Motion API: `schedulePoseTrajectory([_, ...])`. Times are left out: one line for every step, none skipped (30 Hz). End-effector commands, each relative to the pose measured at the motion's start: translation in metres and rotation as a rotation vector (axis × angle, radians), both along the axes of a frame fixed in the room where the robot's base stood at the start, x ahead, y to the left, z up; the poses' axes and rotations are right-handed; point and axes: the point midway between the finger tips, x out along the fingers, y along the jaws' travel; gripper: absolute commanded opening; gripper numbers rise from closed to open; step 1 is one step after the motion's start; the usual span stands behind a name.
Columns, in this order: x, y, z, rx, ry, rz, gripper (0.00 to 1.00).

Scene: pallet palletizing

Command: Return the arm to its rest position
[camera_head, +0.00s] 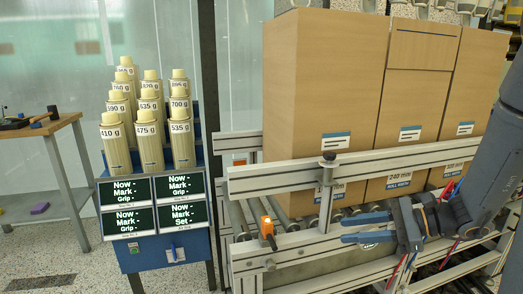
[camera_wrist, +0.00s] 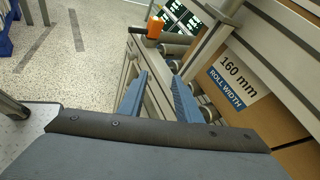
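My gripper (camera_head: 364,228) is at the right in the head view, in front of the conveyor's front rail. Its two blue fingers point left and stand apart with nothing between them. In the wrist view the two blue fingers (camera_wrist: 156,97) are also spread and empty, with the conveyor frame and rollers beyond them. My grey arm comes in from the right edge of the head view.
Tall cardboard boxes (camera_head: 326,84) stand on the roller conveyor (camera_head: 300,241) behind its rail. An orange device (camera_head: 267,227) sits on the frame left of my gripper. A blue stand (camera_head: 166,252) holds labelled cylinders and screens. A wooden table (camera_head: 50,124) is far left.

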Motion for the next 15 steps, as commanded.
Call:
schedulePoseTrajectory([-0.015, 0.03, 0.007, -0.07, -0.016, 0.118, 0.31])
schedulePoseTrajectory([-0.025, 0.045, 0.009, -0.114, -0.026, 0.186, 0.31])
schedulePoseTrajectory([-0.04, 0.062, 0.011, -0.172, -0.042, 0.277, 0.31])
schedulePoseTrajectory([-0.051, 0.073, 0.012, -0.215, -0.055, 0.345, 0.31])
schedulePoseTrajectory([-0.063, 0.084, 0.013, -0.259, -0.071, 0.412, 0.31])
schedulePoseTrajectory([-0.077, 0.095, 0.014, -0.318, -0.095, 0.501, 0.31])
schedulePoseTrajectory([-0.089, 0.103, 0.015, -0.36, -0.115, 0.567, 0.31])
schedulePoseTrajectory([-0.099, 0.109, 0.016, -0.405, -0.137, 0.632, 0.31])
schedulePoseTrajectory([-0.113, 0.117, 0.017, -0.463, -0.17, 0.72, 0.31])
schedulePoseTrajectory([-0.123, 0.121, 0.017, -0.506, -0.196, 0.784, 0.31])
schedulePoseTrajectory([-0.132, 0.124, 0.018, -0.551, -0.225, 0.848, 0.31])
schedulePoseTrajectory([-0.144, 0.127, 0.019, -0.607, -0.265, 0.93, 0.31])
schedulePoseTrajectory([-0.152, 0.129, 0.02, -0.648, -0.298, 0.99, 0.31])
schedulePoseTrajectory([-0.158, 0.13, 0.021, -0.687, -0.329, 1.045, 0.31])
schedulePoseTrajectory([-0.165, 0.131, 0.022, -0.734, -0.367, 1.111, 0.31])
